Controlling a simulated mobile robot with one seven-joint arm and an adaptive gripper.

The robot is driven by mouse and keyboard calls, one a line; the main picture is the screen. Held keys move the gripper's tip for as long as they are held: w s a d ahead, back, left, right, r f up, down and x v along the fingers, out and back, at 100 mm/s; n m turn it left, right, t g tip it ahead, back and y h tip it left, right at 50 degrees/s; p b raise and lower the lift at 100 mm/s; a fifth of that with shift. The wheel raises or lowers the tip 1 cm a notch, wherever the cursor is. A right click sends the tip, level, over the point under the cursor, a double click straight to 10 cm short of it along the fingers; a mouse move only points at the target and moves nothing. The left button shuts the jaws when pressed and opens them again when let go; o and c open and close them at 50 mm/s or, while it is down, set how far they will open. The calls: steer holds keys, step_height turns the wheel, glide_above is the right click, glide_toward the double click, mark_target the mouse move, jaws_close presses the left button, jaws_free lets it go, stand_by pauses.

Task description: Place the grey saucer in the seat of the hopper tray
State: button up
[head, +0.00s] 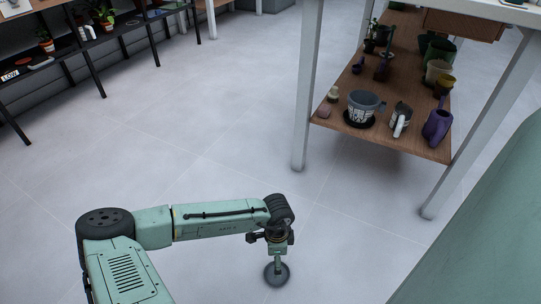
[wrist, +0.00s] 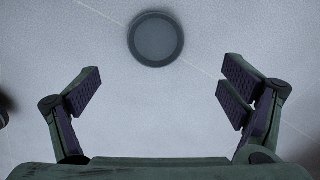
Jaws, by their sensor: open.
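The grey saucer (wrist: 156,38) is a round, dark grey dish with a raised rim. It lies on the pale floor and shows whole near the top of the wrist view. In the head view the saucer (head: 276,275) is at the bottom centre, below the end of my arm. My gripper (wrist: 163,88) is open and empty, its two fingers wide apart with bare floor between them. The saucer appears just beyond the fingertips, apart from them. In the head view my gripper (head: 276,255) points down over the saucer and partly overlaps it. I cannot make out a hopper tray in either view.
A wooden lower shelf (head: 376,137) with several pots, a black dish and a purple watering can (head: 437,127) stands at the right, between white table legs (head: 308,90). A black rack (head: 80,45) holds plants at the upper left. The floor between is clear.

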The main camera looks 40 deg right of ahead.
mark_target(268, 273)
steer(key=f+b, duration=0.1)
steer(key=f, duration=0.2)
steer(key=f+b, duration=0.2)
steer(key=f, duration=0.2)
steer(key=f+b, duration=0.1)
steer(key=f, duration=0.3)
steer(key=shift+s+a+b, duration=0.1)
steer(key=shift+a+b, duration=0.15)
steer(key=shift+b, duration=0.15)
steer(key=shift+c, duration=0.4)
steer(key=c, duration=0.8)
